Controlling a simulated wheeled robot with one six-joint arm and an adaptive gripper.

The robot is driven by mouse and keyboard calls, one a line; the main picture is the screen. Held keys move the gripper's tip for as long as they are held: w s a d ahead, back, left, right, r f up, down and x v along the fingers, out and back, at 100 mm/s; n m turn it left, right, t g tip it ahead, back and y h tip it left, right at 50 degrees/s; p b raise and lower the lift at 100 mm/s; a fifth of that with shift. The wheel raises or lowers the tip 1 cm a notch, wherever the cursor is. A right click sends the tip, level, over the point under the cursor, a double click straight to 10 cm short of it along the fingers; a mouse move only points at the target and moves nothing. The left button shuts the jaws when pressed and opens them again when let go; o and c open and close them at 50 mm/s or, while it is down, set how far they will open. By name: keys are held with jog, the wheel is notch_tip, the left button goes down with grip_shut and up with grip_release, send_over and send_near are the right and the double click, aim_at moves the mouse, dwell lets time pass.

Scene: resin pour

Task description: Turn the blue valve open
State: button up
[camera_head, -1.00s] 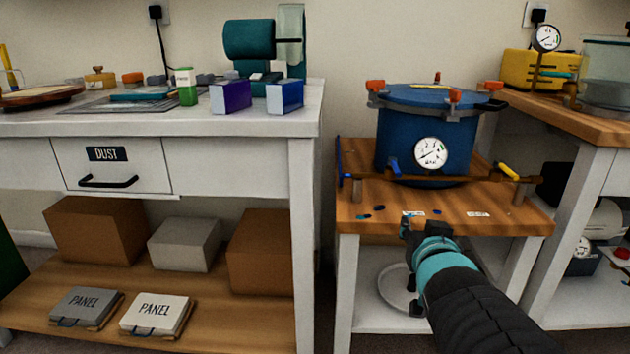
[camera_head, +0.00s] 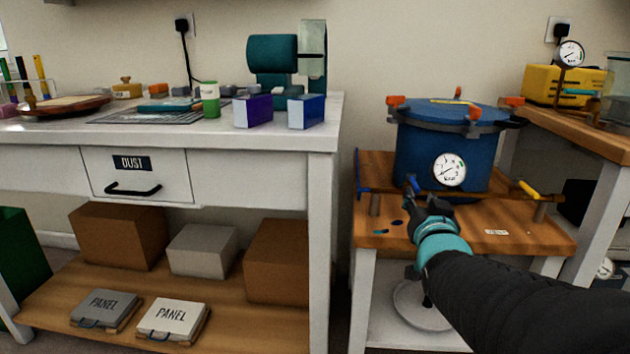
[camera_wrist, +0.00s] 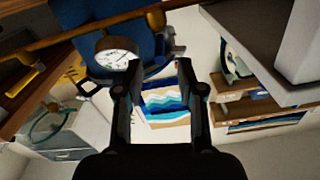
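A blue pressure pot (camera_head: 415,150) with a round dial gauge (camera_head: 449,169) stands on the small wooden-topped table. A brown pipe runs across its front. A small blue valve handle (camera_head: 409,184) sits on this pipe left of the gauge. Another blue upright piece (camera_head: 358,168) is at the pipe's left end, and a yellow handle (camera_head: 528,190) at its right. My gripper (camera_head: 413,196) is just in front of the blue handle and partly covers it; I cannot tell whether they touch. In the wrist view my gripper (camera_wrist: 152,76) has its fingers apart with nothing between them.
A white workbench (camera_head: 325,200) stands to the left, with a gap before the pot table (camera_head: 380,237). A wooden-topped bench (camera_head: 570,132) with a yellow case (camera_head: 560,85) is at the right. The pot's orange clamps and dark lid handle stick out above.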

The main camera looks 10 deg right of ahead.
aim_at(418, 193)
jog(key=shift+x, duration=3.1)
grip_shut()
